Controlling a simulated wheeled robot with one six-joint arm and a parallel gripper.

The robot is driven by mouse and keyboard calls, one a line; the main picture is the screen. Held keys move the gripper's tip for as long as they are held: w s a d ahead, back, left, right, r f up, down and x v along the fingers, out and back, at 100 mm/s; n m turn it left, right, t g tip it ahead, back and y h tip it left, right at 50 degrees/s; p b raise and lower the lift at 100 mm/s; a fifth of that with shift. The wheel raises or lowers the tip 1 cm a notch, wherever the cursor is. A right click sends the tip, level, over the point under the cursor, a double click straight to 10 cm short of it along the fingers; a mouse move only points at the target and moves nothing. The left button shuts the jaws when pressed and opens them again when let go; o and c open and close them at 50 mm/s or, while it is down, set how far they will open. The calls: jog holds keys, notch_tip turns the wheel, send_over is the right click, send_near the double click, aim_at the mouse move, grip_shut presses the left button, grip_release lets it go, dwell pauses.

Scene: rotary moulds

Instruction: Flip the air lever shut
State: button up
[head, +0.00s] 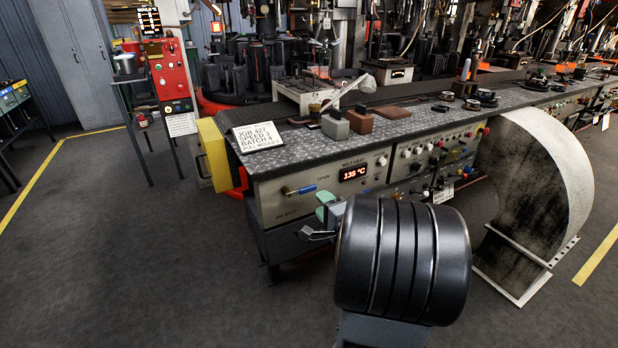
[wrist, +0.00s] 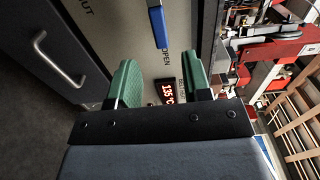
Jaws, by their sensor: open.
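The air lever (head: 300,190) has a blue handle and sits on the pale front panel of the bench in the head view. Its handle lies near level and points right, toward the word OPEN. A SHUT label is below it. In the wrist view the blue handle (wrist: 157,26) shows at the top, ahead of my fingertips. My gripper (head: 327,204) is just right of and slightly below the handle, close to the panel. In the wrist view its green fingers (wrist: 160,64) are spread with nothing between them. My arm hides part of the panel.
A red 135 °C display (head: 354,173) is right of the lever. A metal drawer handle (wrist: 52,61) shows in the wrist view. A job card (head: 259,136) and blocks stand on the benchtop (head: 390,128). A yellow pad (head: 214,153) covers the bench's left end.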

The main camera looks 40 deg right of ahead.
aim_at(310, 190)
jog(key=w+b, duration=0.1)
jog(key=w, duration=0.3)
jog(key=w+d+b, duration=0.1)
jog(key=w, duration=0.2)
jog(key=shift+f+b, duration=0.1)
jog(key=shift+b, duration=0.25)
jog(key=shift+w+d, duration=0.1)
jog(key=shift+w, duration=0.5)
jog(key=shift+c, duration=0.3)
grip_shut()
